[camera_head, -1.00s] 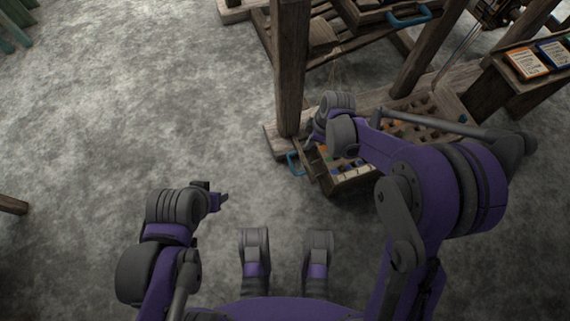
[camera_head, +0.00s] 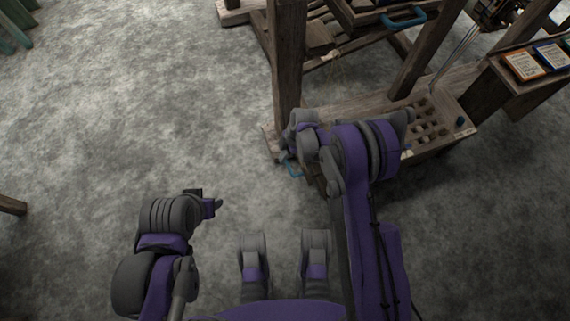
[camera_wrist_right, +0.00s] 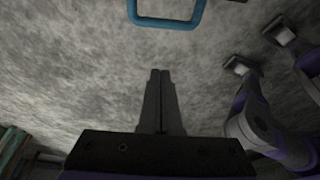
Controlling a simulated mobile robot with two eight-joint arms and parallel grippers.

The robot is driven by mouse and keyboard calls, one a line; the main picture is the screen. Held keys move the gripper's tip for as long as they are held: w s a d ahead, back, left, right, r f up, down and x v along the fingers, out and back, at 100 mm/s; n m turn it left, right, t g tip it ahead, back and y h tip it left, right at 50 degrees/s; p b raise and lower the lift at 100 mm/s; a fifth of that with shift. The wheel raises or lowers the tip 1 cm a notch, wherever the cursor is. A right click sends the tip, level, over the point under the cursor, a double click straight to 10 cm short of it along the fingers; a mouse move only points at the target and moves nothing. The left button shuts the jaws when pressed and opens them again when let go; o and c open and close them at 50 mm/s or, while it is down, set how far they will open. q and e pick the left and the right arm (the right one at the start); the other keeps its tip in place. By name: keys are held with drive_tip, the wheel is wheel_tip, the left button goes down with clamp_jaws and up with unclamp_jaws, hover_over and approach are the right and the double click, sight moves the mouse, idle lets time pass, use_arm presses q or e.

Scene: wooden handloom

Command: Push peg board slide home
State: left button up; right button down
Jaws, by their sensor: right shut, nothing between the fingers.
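The wooden peg board (camera_head: 433,122), with rows of square holes, lies at the foot of the loom frame in the head view. My right arm covers its near left part, where the slide is mostly hidden. A blue loop handle (camera_head: 293,168) shows beside my right wrist at that end, and a blue handle (camera_wrist_right: 166,23) also shows at the top of the right wrist view. My right gripper (camera_wrist_right: 160,72) is shut and empty, its fingertips apart from that handle in the picture. My left gripper (camera_head: 210,204) hangs over bare floor at the left; its jaw opening is unclear.
A wooden post (camera_head: 287,65) rises right behind my right wrist. Another blue handle (camera_head: 403,18) is on the loom higher up. A rack with cards (camera_head: 537,62) stands at the right.

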drive_tip(key=w+b+x, duration=0.1)
drive_tip(key=b+x, duration=0.2)
drive_tip(key=x, duration=0.7)
use_arm(q)
drive_tip(key=shift+s+b+x, duration=0.15)
drive_tip(key=shift+x, duration=0.6)
drive_tip(key=shift+s+b+x, duration=0.15)
drive_tip(key=shift+x, duration=0.6)
use_arm(e)
drive_tip(key=shift+w+d+r, duration=0.1)
drive_tip(key=shift+d+r, duration=0.1)
drive_tip(key=shift+d, duration=0.75)
drive_tip(key=shift+w+d+r, duration=0.1)
drive_tip(key=shift+d+r, duration=0.1)
drive_tip(key=shift+d, duration=0.75)
drive_tip(key=shift+s, duration=0.1)
